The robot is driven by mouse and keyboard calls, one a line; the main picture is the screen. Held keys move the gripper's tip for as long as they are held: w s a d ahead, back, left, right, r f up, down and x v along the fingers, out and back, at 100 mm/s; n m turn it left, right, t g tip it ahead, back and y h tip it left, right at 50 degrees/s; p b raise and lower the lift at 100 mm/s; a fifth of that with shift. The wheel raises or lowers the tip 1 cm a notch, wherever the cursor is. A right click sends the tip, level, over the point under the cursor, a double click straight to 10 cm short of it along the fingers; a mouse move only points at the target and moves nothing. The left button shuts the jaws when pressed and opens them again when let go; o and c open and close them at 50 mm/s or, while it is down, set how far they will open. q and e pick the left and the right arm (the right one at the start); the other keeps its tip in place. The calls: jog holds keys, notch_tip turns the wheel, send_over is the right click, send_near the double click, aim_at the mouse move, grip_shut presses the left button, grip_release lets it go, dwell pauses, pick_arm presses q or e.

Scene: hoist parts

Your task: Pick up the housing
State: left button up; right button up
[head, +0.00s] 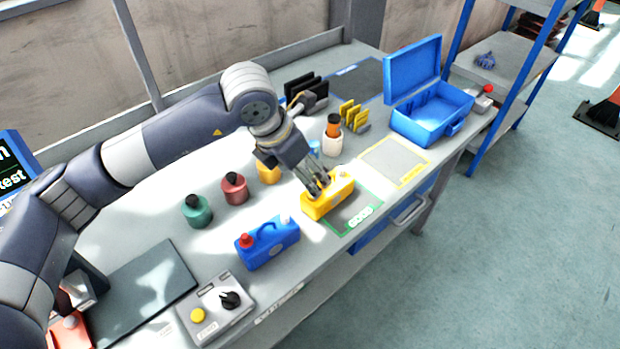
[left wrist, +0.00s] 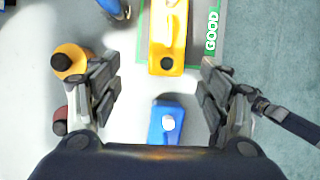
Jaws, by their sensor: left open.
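A yellow housing (head: 322,205) with a handle on top and a pale cap lies partly on the green-edged mat marked GOOD (head: 359,212). My left gripper (head: 320,188) is open, pointing down just above this housing, and hides part of it. In the left wrist view the yellow housing (left wrist: 168,40) lies between the lines of the spread fingers (left wrist: 160,82), mostly beyond the fingertips. A similar blue housing (head: 268,244), with a red cap and a pale cap, stands nearer the front; it also shows in the left wrist view (left wrist: 165,122). My right gripper is not in view.
Green (head: 197,211), red (head: 235,189) and orange (head: 268,173) bottles stand left of the gripper. A white bottle with an orange top (head: 333,138) stands behind. An open blue case (head: 428,122) is farther right. A grey control box (head: 217,309) sits at the front edge. The yellow-edged mat (head: 395,161) is bare.

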aim_at(328, 188)
pick_arm(q)
jog(key=f, duration=0.1)
jog(key=d+f, duration=0.2)
jog(key=f, duration=0.1)
jog(key=shift+w+d+p, duration=0.15)
jog(key=shift+w+p, duration=0.1)
jog(key=shift+p, duration=0.05)
jog(key=shift+w+f, duration=0.15)
jog(key=shift+f, duration=0.1)
jog(key=shift+w+f, duration=0.1)
jog(key=shift+f, duration=0.25)
jog(key=p+x, duration=0.1)
jog(key=x, duration=0.2)
jog(key=shift+w+d+f, duration=0.1)
jog(key=shift+d+f, duration=0.1)
jog(key=shift+w+d+f+p, duration=0.1)
jog(key=shift+w+f+p, duration=0.15)
jog(key=shift+f, duration=0.25)
jog(key=shift+s, duration=0.1)
jog(key=c, duration=1.3)
jog(key=shift+r, duration=0.1)
jog(key=shift+c, duration=1.3)
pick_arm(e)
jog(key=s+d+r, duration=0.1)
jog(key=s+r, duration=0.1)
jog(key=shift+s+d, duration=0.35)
